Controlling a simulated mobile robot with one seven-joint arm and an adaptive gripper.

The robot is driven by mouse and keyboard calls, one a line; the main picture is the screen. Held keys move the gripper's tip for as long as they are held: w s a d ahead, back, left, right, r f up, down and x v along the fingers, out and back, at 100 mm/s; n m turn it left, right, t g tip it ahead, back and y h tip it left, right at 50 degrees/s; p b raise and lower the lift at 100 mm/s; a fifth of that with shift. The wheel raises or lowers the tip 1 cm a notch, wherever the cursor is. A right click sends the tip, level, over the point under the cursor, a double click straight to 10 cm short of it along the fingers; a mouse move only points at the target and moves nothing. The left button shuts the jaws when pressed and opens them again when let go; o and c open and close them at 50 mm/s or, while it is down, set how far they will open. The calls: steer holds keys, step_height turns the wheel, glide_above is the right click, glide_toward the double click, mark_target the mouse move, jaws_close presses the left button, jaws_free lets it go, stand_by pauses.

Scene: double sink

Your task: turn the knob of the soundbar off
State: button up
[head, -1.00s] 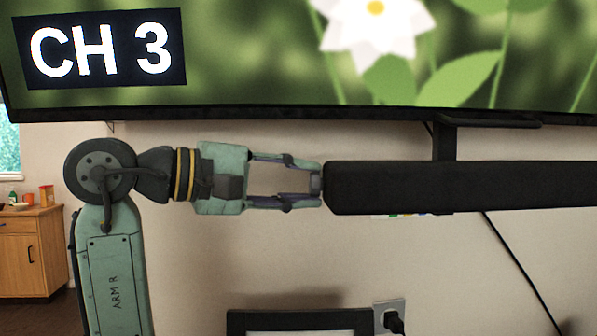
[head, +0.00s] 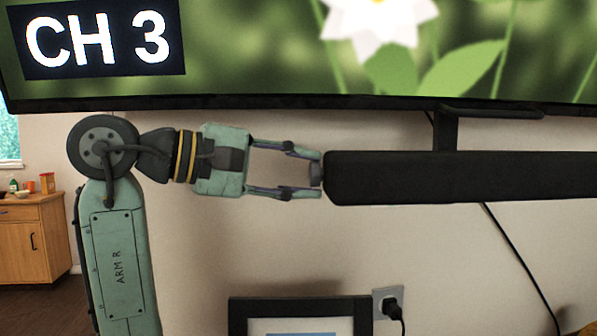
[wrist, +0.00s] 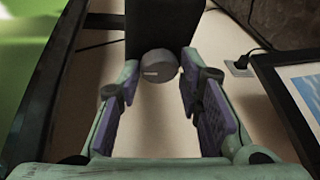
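The soundbar (head: 460,177) is a long black bar below the TV. Its dark grey round knob (head: 316,173) sits on the left end. In the wrist view the knob (wrist: 158,66) shows face-on, with a short pale mark on its left half. My gripper (head: 316,174) reaches it from the left, with the fingertips around the knob in the head view. In the wrist view the two fingers (wrist: 158,80) stand apart on either side of the knob, with a small gap visible. I cannot tell whether any finger pad touches it.
The TV (head: 250,105), showing "CH 3", hangs just above my gripper and the soundbar. A framed picture (head: 300,302) and a wall outlet with a plug (head: 388,303) are below. A wooden cabinet (head: 35,240) stands far left.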

steer(key=o, duration=0.3)
steer(key=shift+a, duration=0.1)
steer(key=v, duration=1.2)
